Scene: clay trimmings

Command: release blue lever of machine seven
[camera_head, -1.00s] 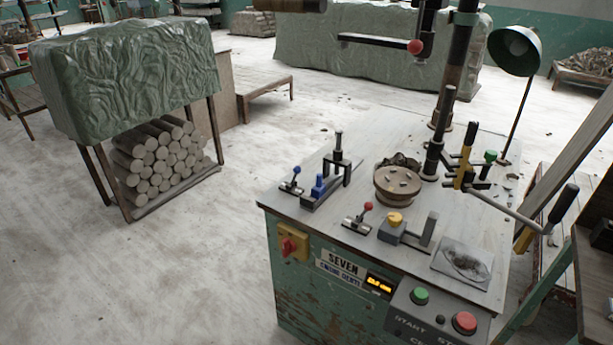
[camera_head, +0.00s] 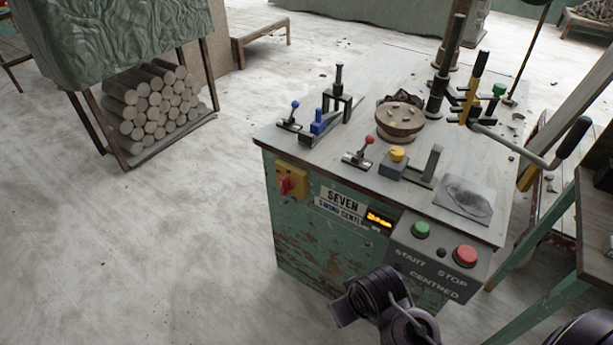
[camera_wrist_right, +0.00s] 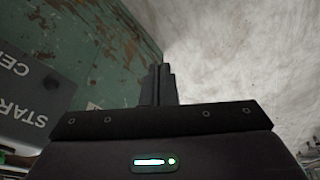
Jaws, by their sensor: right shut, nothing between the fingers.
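Machine seven (camera_head: 290,230) is a green, worn cabinet with a pale top and a "SEVEN" plate. The blue lever (camera_head: 294,105) is a short lever with a blue ball knob, standing tilted up from a small metal base at the top's left corner. Beside it is a clamp with a blue block (camera_head: 318,122). My right gripper (camera_wrist_right: 160,84) shows in the right wrist view, shut and empty, apart from the lever and low beside the cabinet's green front. My left gripper is not in view.
A red-ball lever (camera_head: 369,140), a yellow-topped block (camera_head: 397,154) and a round chuck (camera_head: 400,122) stand on the top. A red switch (camera_head: 287,185) and the START/STOP panel (camera_head: 437,262) are on the front.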

